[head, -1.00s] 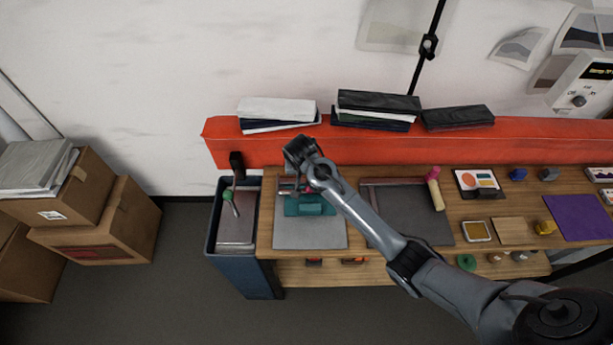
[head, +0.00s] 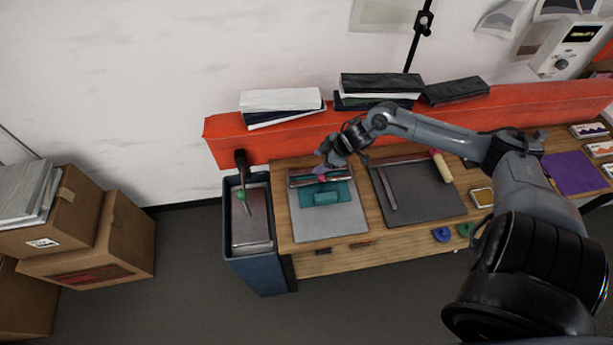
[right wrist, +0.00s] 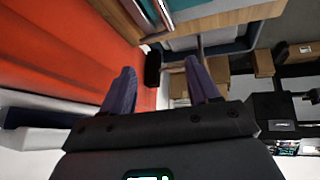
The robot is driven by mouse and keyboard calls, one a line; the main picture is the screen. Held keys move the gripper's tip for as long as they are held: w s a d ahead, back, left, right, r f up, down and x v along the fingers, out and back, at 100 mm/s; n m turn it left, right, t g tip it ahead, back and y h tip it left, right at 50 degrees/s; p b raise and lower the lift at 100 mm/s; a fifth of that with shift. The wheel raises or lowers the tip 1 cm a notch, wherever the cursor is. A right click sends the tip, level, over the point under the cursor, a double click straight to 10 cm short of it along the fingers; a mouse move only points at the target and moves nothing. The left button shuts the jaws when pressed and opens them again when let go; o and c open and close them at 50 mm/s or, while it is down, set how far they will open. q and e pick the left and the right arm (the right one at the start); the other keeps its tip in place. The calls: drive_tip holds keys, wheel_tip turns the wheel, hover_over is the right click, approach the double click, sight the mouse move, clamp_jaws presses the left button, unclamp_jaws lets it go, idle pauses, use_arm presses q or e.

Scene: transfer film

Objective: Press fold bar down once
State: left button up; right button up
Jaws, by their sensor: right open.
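A press-like fixture with a metal and red crossbar (head: 318,176) stands at the back of a light grey board (head: 330,221). I cannot tell for sure which part is the fold bar. My right gripper (head: 322,169), with purple fingertips, is at the back right of the crossbar; contact cannot be told. In the right wrist view the jaws (right wrist: 160,82) are open with nothing between them, and part of the fixture (right wrist: 150,12) shows at the top. My left gripper is not in view.
A dark board (head: 425,195) with a thin bar lies to the right. A red ledge (head: 290,140) with stacked books runs behind. Cardboard boxes (head: 115,235) stand far left.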

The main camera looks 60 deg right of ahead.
drive_tip(key=g+h, duration=0.1)
approach(323, 176)
drive_tip(key=r, duration=0.1)
drive_tip(key=b+x, duration=0.2)
drive_tip(key=x, duration=0.6)
drive_tip(key=shift+f, duration=0.45)
drive_tip(key=shift+w+a+f+g, duration=0.1)
drive_tip(key=shift+w+f+g, duration=0.1)
drive_tip(key=shift+f, duration=0.2)
drive_tip(key=shift+w+f+g, duration=0.1)
drive_tip(key=shift+w+f, duration=0.05)
drive_tip(key=shift+f, duration=0.3)
drive_tip(key=shift+c, duration=1.1)
clamp_jaws()
